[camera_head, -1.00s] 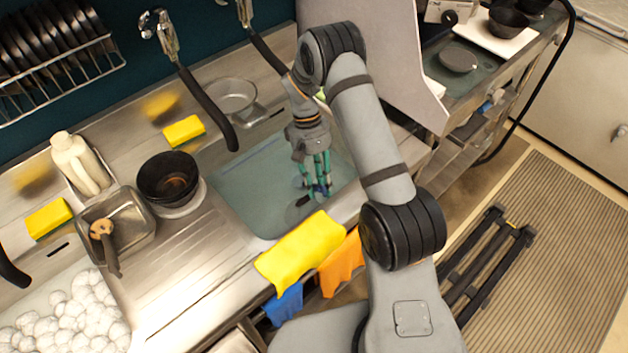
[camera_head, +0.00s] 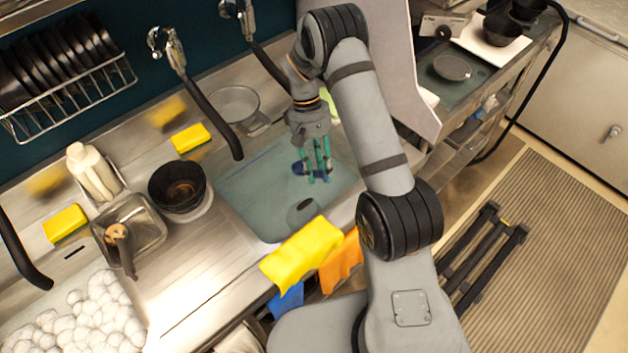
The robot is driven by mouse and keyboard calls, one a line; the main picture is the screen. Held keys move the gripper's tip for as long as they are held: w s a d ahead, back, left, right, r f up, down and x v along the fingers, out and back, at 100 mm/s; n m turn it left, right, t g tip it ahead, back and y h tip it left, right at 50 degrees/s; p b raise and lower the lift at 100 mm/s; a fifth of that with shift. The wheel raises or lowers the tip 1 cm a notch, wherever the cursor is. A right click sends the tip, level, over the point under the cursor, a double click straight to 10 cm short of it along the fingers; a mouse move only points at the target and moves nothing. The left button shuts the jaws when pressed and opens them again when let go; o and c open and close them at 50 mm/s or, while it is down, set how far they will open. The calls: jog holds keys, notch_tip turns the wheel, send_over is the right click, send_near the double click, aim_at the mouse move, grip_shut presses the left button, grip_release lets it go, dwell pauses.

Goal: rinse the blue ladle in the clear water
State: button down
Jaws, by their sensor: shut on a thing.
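The blue ladle (camera_head: 299,168) shows as a small dark blue shape between and beside the green fingers of my gripper (camera_head: 319,178). My gripper points down over the right half of the sink and is shut on the ladle. Most of the ladle is hidden by the fingers. The clear water (camera_head: 255,192) fills the sink basin with a pale blue-green surface. I cannot tell whether the ladle touches the water. A dark round shape (camera_head: 301,211), probably the drain or a shadow, shows in the basin near the front edge.
A yellow cloth (camera_head: 300,254) hangs over the sink's front edge, beside orange (camera_head: 343,257) and blue (camera_head: 286,303) cloths. Left of the basin stand a black bowl (camera_head: 177,187) and a metal container (camera_head: 128,232). A strainer (camera_head: 236,104) and a yellow sponge (camera_head: 190,138) lie behind. A black faucet hose (camera_head: 212,115) hangs near the basin.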

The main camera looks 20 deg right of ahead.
jog(key=shift+r+p, duration=3.35)
jog(key=shift+r, duration=1.3)
